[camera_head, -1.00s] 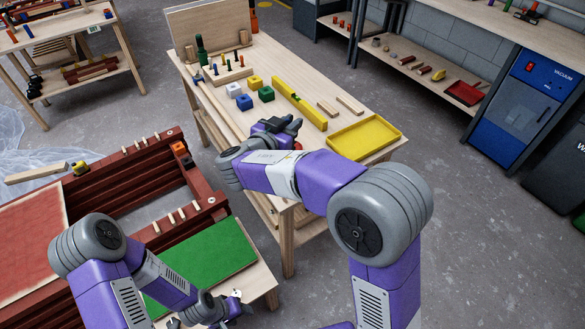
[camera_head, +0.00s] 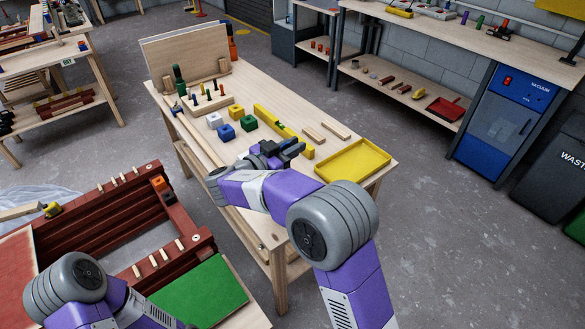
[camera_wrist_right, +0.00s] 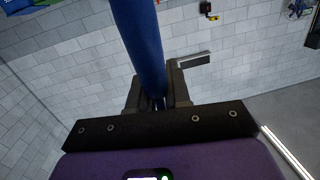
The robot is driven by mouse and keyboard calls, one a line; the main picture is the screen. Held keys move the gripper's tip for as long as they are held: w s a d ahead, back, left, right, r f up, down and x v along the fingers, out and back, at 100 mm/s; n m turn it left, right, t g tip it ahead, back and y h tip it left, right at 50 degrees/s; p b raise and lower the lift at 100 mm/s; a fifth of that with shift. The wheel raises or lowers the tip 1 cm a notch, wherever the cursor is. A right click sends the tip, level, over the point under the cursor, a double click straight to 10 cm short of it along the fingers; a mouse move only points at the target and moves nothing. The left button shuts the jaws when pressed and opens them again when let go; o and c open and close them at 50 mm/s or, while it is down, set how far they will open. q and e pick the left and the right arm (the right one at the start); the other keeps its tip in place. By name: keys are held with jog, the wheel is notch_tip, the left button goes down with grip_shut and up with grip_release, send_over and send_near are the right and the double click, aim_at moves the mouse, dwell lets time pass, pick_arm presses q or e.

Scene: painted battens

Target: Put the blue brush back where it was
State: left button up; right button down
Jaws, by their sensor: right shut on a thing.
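In the right wrist view, my right gripper (camera_wrist_right: 155,95) is shut on a blue handle, which I take for the blue brush (camera_wrist_right: 138,40). The handle runs up and out of the top of the view, so its far end is hidden. In the head view my right gripper (camera_head: 285,150) is above the wooden table (camera_head: 290,100), between the coloured blocks and the yellow tray. The brush cannot be made out there. A wooden rack (camera_head: 213,108) with several small coloured upright pieces stands on the table's far left part. My left gripper is out of view.
A dark red frame (camera_head: 110,215) is at lower left. Grey floor lies right of the table.

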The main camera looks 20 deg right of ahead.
notch_tip(320, 180, down, 6)
jog(key=b, duration=0.1)
jog(key=shift+f, duration=0.1)
jog(key=shift+f+b, duration=0.2)
jog(key=shift+b, duration=0.2)
jog(key=c, duration=1.1)
grip_release()
jog(key=shift+r, duration=0.1)
jog(key=shift+s+a+r+p, duration=0.1)
jog(key=shift+a+r+p, duration=0.1)
jog(key=shift+a+p, duration=0.15)
jog(key=p+v, duration=0.1)
jog(key=v, duration=1)
jog(key=shift+s+a, duration=0.1)
jog(key=shift+s, duration=0.05)
